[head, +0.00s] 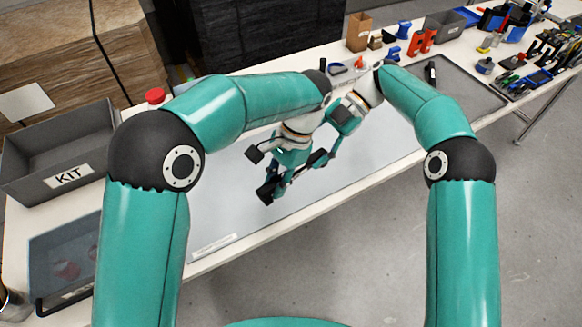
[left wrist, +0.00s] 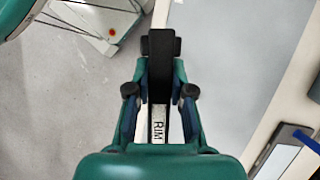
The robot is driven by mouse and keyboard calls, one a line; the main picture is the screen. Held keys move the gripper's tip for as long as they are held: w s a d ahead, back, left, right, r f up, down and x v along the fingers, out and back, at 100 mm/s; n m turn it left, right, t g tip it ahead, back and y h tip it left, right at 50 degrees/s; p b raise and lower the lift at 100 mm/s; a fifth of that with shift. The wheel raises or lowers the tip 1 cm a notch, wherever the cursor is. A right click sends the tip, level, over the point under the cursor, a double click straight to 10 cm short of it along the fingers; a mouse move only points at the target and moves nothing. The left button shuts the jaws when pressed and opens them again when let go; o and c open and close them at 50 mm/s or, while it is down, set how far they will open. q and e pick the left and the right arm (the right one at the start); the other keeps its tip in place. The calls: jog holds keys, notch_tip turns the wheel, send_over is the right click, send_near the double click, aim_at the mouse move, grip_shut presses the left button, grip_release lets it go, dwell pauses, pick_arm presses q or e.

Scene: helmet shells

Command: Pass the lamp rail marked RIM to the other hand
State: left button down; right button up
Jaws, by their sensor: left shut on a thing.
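The lamp rail marked RIM is a narrow black bar. In the left wrist view the lamp rail (left wrist: 160,88) lies lengthwise between the fingers, with a wider block at its far end and a white RIM label near the palm. My left gripper (left wrist: 160,92) is shut on it. In the head view my left gripper (head: 283,178) is over the grey work mat, and a black end of the rail (head: 267,192) shows below it. My right gripper (head: 332,146) is close beside it on the right; its fingertips are too small and overlapped to read.
A dark tray (head: 470,88) lies at the right, with many tools and parts beyond. The grey mat (head: 225,205) has bare room near the front edge.

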aim_at(294, 175)
jog(key=x, duration=0.6)
jog(key=shift+a+f, duration=0.1)
jog(key=shift+a, duration=0.05)
pick_arm(q)
jog(key=shift+d, duration=0.1)
pick_arm(e)
grip_shut()
pick_arm(q)
jog(key=c, duration=0.9)
grip_release()
jog(key=shift+s, duration=0.1)
jog(key=shift+r, duration=0.1)
